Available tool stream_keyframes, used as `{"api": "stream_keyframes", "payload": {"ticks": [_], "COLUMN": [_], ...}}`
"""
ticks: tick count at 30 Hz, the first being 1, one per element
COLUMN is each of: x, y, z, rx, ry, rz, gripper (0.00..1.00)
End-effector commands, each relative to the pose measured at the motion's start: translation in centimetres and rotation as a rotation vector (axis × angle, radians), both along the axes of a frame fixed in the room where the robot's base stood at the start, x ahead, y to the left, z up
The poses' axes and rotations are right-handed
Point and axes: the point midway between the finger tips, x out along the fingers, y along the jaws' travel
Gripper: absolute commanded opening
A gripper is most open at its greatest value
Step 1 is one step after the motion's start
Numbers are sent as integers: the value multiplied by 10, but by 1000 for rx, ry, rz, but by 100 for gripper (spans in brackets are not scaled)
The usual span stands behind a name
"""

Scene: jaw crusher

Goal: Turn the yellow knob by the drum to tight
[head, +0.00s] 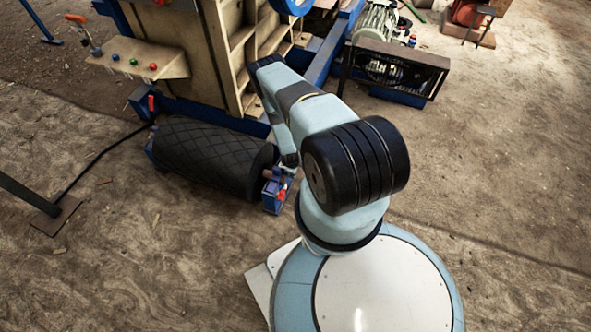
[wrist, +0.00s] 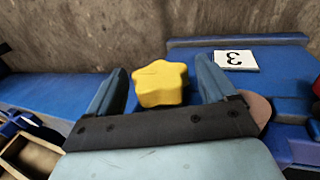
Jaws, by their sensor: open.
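The yellow knob (wrist: 160,84) is star-shaped and shows in the wrist view, over a blue surface. My gripper (wrist: 165,80) is open, with one blue-grey finger on each side of the knob. A gap shows between the knob and each finger, wider on the right. I cannot tell how far the fingertips reach along the knob. The black drum (head: 210,157) with a diamond pattern lies left of my arm in the head view.
A white plate marked 3 (wrist: 236,60) lies on the blue frame (wrist: 60,92). A tan panel (head: 140,58) with coloured buttons stands above the drum. A blue bracket with a red part (head: 279,192) sits at the drum's right end. Open dirt floor (head: 490,170) lies to the right.

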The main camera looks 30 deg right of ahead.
Motion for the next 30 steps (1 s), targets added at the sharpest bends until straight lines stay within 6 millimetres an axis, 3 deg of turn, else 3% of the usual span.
{"api": "stream_keyframes", "payload": {"ticks": [2, 18, 30], "x": [0, 0, 0], "y": [0, 0, -1], "z": [0, 0, 0], "rx": [0, 0, 57], "ry": [0, 0, 45], "rz": [0, 0, -2], "gripper": [84, 33, 33]}}
